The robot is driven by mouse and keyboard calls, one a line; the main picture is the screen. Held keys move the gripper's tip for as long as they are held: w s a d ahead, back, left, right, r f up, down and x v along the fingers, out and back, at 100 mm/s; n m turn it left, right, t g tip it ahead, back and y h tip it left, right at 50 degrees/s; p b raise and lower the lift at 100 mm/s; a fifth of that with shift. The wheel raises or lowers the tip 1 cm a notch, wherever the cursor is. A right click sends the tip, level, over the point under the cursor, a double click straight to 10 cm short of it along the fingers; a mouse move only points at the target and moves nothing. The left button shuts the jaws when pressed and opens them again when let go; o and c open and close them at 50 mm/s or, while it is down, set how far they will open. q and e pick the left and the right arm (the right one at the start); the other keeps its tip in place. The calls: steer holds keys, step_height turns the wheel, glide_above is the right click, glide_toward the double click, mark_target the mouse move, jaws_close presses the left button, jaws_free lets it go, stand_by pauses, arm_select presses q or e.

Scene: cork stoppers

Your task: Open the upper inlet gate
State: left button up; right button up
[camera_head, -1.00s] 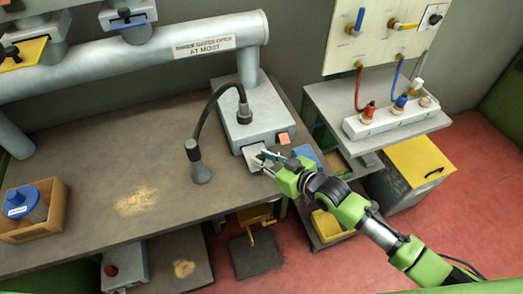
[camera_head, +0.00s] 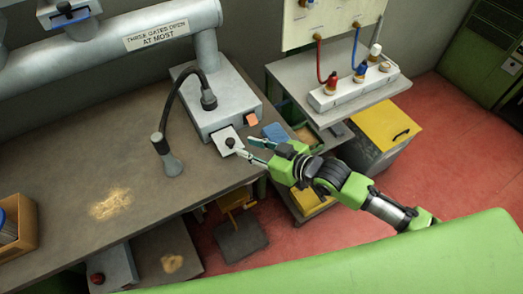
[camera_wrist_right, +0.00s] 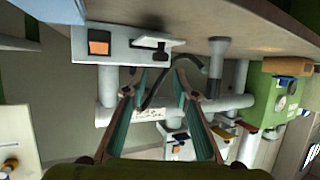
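A pale gate plate with a black knob (camera_head: 228,142) sticks out from the front of the grey box (camera_head: 212,112) at the end of the pipe. In the wrist view, the plate and knob (camera_wrist_right: 158,45) show beyond my fingers. No label shows which gate is the upper inlet one. My right gripper (camera_head: 250,149) is open and empty, its fingertips just right of the knob. Its spread fingers also show in the wrist view (camera_wrist_right: 163,78). Another gate with a blue plate (camera_head: 73,17) sits on the pipe at the upper left. My left gripper is out of view.
A black flexible hose (camera_head: 168,108) arches from the box to the bench (camera_head: 100,160). A sign (camera_head: 156,35) on the pipe reads "THREE GATES OPEN AT MOST". A yellow-lidded bin (camera_head: 388,130) stands on the red floor.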

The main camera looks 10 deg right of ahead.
steer(key=v, duration=0.5)
stand_by(0.4)
steer(key=s+d+f+m+g+h, duration=0.2)
steer(key=s+d+f+h, duration=0.15)
steer(key=s, duration=0.35)
steer(key=s+d+f+m+g+h, duration=0.2)
steer(key=s+d+g, duration=0.15)
steer(key=s, duration=0.35)
steer(key=s+d+f+m+g+h, duration=0.1)
steer(key=s+d+f+m+h, duration=0.2)
steer(key=s, duration=0.4)
step_height(320, 180, down, 29)
steer(key=s+d+n+g+b, duration=0.1)
steer(key=s+g+b, duration=0.1)
steer(key=s, duration=0.1)
steer(key=s+d+f+b, duration=0.1)
steer(key=s+d+f, duration=0.2)
steer(key=s+f, duration=1.3)
steer(key=shift+s+g, duration=0.2)
steer(key=shift+g, duration=0.15)
